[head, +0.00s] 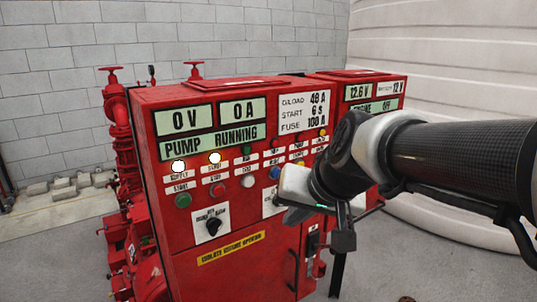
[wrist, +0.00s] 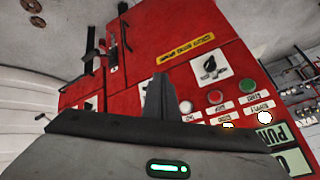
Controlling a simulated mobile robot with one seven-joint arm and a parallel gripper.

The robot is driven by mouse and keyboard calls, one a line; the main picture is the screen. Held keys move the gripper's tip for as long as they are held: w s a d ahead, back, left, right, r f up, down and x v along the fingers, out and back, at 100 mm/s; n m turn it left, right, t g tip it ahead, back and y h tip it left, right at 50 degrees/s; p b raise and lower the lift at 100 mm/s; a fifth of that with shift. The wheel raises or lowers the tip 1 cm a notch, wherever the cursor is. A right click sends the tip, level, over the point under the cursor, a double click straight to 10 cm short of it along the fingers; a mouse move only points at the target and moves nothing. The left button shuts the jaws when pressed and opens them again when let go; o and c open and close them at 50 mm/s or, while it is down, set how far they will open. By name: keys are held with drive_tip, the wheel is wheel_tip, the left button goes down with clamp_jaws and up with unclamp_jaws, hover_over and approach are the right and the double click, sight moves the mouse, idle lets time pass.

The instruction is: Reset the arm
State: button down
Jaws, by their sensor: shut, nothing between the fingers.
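My arm reaches in from the right edge of the head view, in front of the red pump control panel (head: 240,262). In the wrist view the closed fingers (wrist: 158,98) stand up from the grey gripper body, in front of the red panel face (wrist: 150,65), which appears turned over. The arm and gripper hide part of the panel's right side. I cannot tell the exact gap between gripper and panel.
The panel carries a rotary switch (head: 212,224), a green button (head: 183,200), a red button (head: 217,190) and a "PUMP RUNNING" display (head: 212,142). Red pipework (head: 122,150) stands left. A large white ribbed tank (head: 450,60) is behind right. Grey floor lies at the lower right.

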drive_tip(key=s+d+f+g+h, duration=0.1)
drive_tip(key=s+d+f+h, duration=0.1)
drive_tip(key=s+d, duration=0.4)
drive_tip(key=s+d+f+h, duration=0.1)
drive_tip(key=s+d+f, duration=0.15)
drive_tip(key=s, duration=0.65)
wheel_tip(320, 180, up, 14)
drive_tip(key=p, duration=1.3)
drive_tip(key=shift+w+d+f+n+g, duration=0.2)
drive_tip(key=shift+d+f+n+g, duration=0.1)
drive_tip(key=shift+d+n, duration=0.15)
